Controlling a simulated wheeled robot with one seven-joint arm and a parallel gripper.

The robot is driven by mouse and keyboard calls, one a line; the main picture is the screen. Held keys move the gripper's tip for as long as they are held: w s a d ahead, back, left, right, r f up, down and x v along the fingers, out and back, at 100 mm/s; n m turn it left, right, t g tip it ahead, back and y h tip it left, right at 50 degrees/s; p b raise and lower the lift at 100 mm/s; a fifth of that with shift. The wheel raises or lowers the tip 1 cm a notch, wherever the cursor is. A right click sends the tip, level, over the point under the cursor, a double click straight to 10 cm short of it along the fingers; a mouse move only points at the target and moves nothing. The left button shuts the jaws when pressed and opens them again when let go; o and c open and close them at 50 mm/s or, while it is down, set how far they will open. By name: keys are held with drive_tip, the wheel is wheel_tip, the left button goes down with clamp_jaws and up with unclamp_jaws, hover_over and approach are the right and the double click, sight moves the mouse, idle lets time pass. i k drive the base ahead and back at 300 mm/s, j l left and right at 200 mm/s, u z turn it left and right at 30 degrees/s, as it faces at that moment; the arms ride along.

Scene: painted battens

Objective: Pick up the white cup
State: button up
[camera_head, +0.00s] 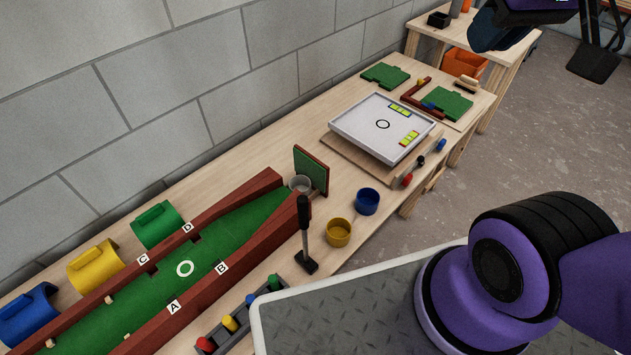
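A small whitish, see-through-looking cup (300,185) stands at the far narrow end of the green sloped track (185,268), close in front of an upright green panel (311,172). It is the only whitish cup I see. The rest of the cups are a yellow cup (338,232) and a blue cup (367,201) on the bench to its right. My gripper (595,62) shows only in part at the top right corner, cut off by the picture edge, far from the whitish cup. Whether its fingers are open or shut is unclear.
Dark red rails (240,250) border the track. A white tray (340,122) lies farther along the bench. A grey ridged plate (345,315) and my purple arm fill the lower right.

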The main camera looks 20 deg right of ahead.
sight(301, 183)
drive_tip(key=i+l+u, duration=0.1)
drive_tip(key=l+u, duration=0.25)
drive_tip(key=l, duration=0.35)
drive_tip(key=l+u, duration=0.4)
drive_tip(key=l, duration=0.3)
drive_tip(key=u, duration=1.3)
